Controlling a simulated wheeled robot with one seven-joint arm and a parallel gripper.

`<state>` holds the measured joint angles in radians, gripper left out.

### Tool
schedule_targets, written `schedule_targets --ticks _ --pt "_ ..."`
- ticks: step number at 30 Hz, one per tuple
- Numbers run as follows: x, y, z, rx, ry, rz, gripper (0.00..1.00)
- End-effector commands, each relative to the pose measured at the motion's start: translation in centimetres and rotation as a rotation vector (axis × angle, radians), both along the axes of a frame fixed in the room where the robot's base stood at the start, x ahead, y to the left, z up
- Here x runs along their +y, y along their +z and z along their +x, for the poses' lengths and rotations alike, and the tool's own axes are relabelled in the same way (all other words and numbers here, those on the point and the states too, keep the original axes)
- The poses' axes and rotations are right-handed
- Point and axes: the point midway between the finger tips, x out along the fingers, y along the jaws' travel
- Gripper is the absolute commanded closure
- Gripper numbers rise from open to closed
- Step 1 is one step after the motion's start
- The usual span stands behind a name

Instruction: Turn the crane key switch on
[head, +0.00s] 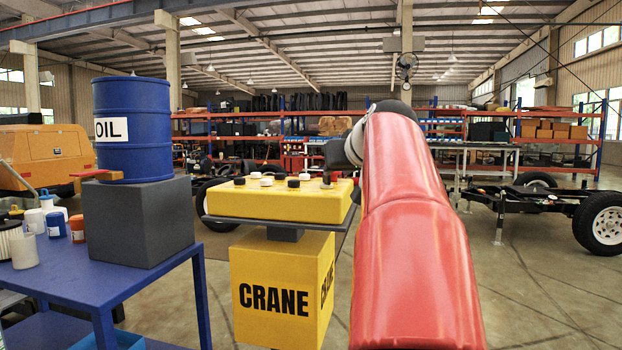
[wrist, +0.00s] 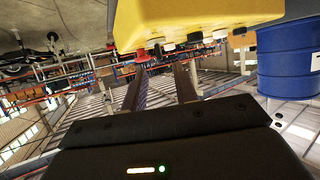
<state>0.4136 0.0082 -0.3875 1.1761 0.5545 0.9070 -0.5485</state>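The yellow crane control box (head: 280,203) stands on a yellow CRANE pedestal (head: 258,297) at the middle of the head view. Several small black and white knobs (head: 293,182) line its top. I cannot tell which one is the key switch. In the wrist view the box (wrist: 190,20) appears upside down at the top, with a red knob (wrist: 141,56) and a black knob (wrist: 157,50) near my fingertips. My gripper (wrist: 160,68) is open, its two fingers apart with nothing between them, close to the row of knobs. In the head view my red arm hides the gripper.
A blue OIL barrel (head: 133,130) stands on a grey block (head: 138,220) on a blue table (head: 75,278) at left. White and blue containers (head: 56,225) sit on that table. A wheeled chassis (head: 545,205) is at right. Open floor lies at right of the pedestal.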

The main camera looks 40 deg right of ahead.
Motion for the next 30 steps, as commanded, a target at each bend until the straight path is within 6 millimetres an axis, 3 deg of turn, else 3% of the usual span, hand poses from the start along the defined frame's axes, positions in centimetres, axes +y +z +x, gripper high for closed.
schedule_targets --ticks 15,26,30 --pt "-2.3 -2.3 6.0 -0.003 -0.003 -0.008 0.71" --pt "-2.6 -2.6 6.7 -0.004 -0.003 -0.008 0.71" --pt "-2.6 -2.6 6.7 -0.005 -0.003 -0.008 0.85"
